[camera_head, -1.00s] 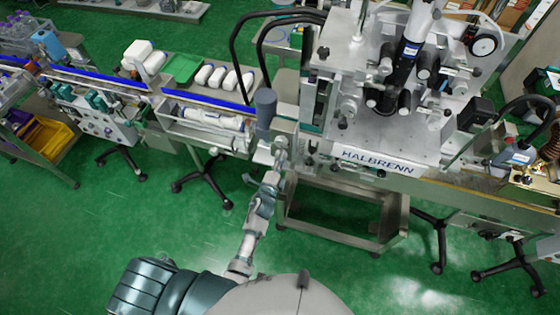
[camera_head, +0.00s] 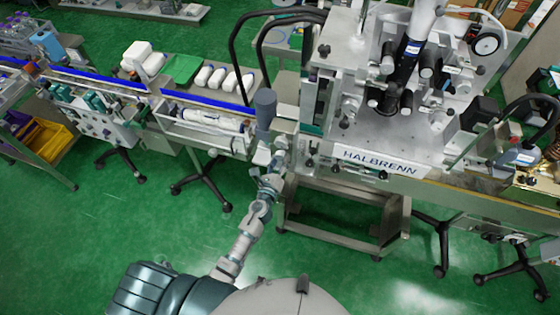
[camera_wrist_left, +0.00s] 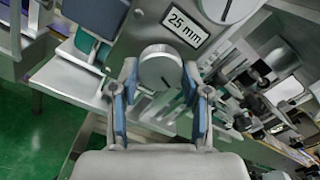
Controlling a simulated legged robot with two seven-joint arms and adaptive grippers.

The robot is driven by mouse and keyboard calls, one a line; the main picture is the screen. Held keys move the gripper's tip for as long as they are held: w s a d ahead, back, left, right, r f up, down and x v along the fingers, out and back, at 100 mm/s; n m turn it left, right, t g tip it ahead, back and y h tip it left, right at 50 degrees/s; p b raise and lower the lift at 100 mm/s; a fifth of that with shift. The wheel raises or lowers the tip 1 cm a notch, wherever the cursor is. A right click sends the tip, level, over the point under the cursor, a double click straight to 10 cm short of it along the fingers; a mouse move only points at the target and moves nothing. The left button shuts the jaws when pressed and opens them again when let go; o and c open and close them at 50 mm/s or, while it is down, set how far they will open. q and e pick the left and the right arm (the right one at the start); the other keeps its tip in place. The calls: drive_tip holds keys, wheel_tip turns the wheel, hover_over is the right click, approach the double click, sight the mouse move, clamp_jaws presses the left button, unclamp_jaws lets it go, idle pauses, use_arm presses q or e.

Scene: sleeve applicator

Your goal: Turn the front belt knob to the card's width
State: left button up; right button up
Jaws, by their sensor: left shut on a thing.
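In the left wrist view a round grey knob (camera_wrist_left: 158,70) sits on a metal plate, with a dark mark on its face. A card (camera_wrist_left: 186,27) reading "25 mm" is fixed just above and to its right. My left gripper (camera_wrist_left: 157,88) has a blue-padded finger on each side of the knob and is shut on it. In the head view my left gripper (camera_head: 271,166) is at the front left corner of the HALBRENN machine (camera_head: 380,160); the knob cannot be made out there. My right gripper is not in view.
A second round knob with a dark mark (camera_wrist_left: 228,6) is at the top of the wrist view. A dark grey cylinder (camera_head: 265,105) stands just behind my gripper. A conveyor (camera_head: 205,97) with white bottles runs to the left. The green floor in front is clear.

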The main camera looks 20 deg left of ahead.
use_arm(q)
drive_tip(key=m, duration=0.2)
drive_tip(key=m+p, duration=0.1)
drive_tip(key=m, duration=0.2)
drive_tip(key=shift+s+f+m, duration=0.1)
drive_tip(key=shift+f+m, duration=0.2)
idle(0.4)
drive_tip(key=o, duration=1.1)
drive_tip(key=shift+o, duration=0.2)
drive_tip(key=shift+r, duration=0.1)
drive_tip(key=shift+w, duration=0.2)
drive_tip(key=shift+s, duration=0.1)
drive_tip(key=s, duration=1.2)
drive_tip(key=shift+a, duration=0.25)
